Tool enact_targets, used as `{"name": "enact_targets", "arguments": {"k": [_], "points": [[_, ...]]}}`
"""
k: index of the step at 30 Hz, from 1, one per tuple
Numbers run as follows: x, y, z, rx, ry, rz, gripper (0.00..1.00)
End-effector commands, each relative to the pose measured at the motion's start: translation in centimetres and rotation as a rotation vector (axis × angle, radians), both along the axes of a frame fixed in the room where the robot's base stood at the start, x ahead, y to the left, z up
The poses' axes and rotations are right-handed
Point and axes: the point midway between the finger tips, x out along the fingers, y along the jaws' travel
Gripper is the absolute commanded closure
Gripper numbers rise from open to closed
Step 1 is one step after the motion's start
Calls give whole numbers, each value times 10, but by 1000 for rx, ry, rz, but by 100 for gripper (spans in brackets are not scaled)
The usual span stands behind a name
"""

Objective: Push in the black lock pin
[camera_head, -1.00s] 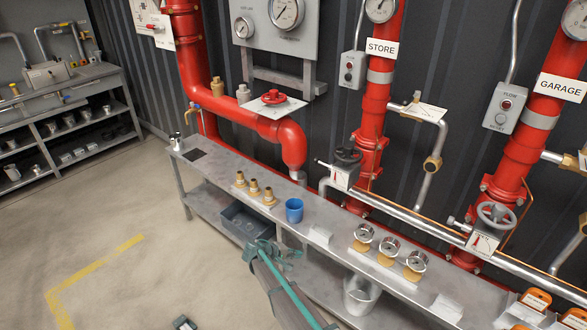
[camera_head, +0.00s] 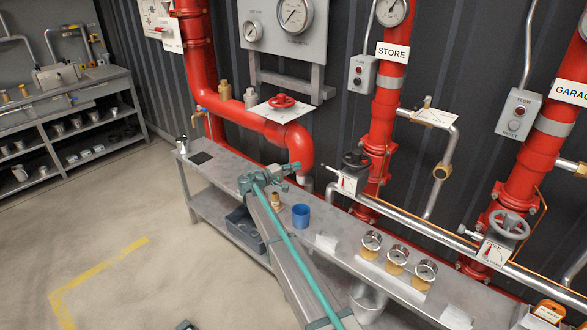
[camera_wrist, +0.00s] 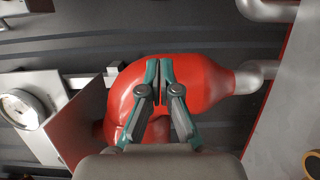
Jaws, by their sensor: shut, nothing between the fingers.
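My gripper (camera_head: 290,173) is shut and empty, above the bench in front of the lower end of the red elbow pipe (camera_head: 297,140). In the wrist view its two teal-tipped fingers (camera_wrist: 160,64) are close together, with the red elbow behind them. I cannot make out a black lock pin for certain. A valve with a black handwheel (camera_head: 355,160) sits under the STORE sign, right of my gripper, with a small pin-like stub (camera_head: 329,169) on its left side. A valve with a grey handwheel (camera_head: 510,222) is farther right. My gripper touches neither valve.
A grey bench (camera_head: 232,172) runs below the pipes. On it stand a blue cup (camera_head: 301,215) and pressure gauges (camera_head: 397,255). A red handwheel (camera_head: 282,101) sits on the pipe. The floor (camera_head: 90,215) at left is open.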

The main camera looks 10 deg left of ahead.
Motion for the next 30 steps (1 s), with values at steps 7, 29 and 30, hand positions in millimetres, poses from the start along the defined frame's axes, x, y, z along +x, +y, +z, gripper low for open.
{"name": "enact_targets", "arguments": {"k": [7, 29, 30], "points": [[38, -34, 2, -1, 2, -1, 100], [26, -78, -1, 0, 1, 1, 100], [26, -78, -1, 0, 1, 1, 100]]}}
